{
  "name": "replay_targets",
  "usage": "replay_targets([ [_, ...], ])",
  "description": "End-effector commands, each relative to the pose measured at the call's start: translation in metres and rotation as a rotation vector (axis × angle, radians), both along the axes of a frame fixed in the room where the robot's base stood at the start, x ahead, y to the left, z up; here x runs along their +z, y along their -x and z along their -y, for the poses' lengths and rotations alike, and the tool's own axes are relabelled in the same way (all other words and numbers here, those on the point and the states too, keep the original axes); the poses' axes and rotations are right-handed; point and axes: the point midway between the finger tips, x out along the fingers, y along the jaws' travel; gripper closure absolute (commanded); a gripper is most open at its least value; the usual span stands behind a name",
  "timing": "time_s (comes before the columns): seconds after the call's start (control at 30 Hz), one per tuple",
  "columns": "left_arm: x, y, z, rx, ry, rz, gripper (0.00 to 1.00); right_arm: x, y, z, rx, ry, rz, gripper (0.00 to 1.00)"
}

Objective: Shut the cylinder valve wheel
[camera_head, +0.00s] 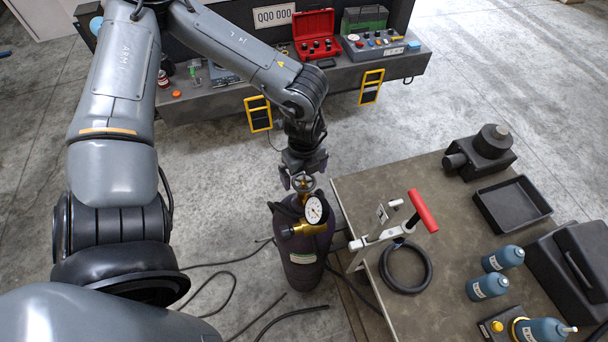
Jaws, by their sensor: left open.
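The gas cylinder (304,262) is dark purple and stands upright on the floor beside the left edge of the table. Its valve wheel (303,182) sits on top of the brass valve, above a round white-faced gauge (314,209). My left gripper (303,181) points down from above, with its fingers apart on either side of the wheel. I cannot tell whether the fingers touch the wheel. My right gripper is not in view.
The table (365,185) holds a red-handled tool (423,210), a black ring (405,268), a black tray (512,204) and several blue bottles (503,258). Hoses (225,262) lie on the floor around the cylinder. A bench (205,104) with an open red case (314,35) stands behind.

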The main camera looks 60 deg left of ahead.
Motion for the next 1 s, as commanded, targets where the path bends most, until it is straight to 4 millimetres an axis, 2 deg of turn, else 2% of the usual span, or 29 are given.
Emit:
replay_targets([
  [0.3,-0.019,0.0,0.0,-0.001,-0.001,0.0,0.0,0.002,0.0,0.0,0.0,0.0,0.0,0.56],
  [0.67,-0.021,0.0,0.0,-0.001,0.0,0.001,0.02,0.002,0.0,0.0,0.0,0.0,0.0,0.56],
  [1.0,-0.021,0.0,0.0,0.0,0.0,0.001,0.54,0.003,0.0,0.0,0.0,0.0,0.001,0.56],
])
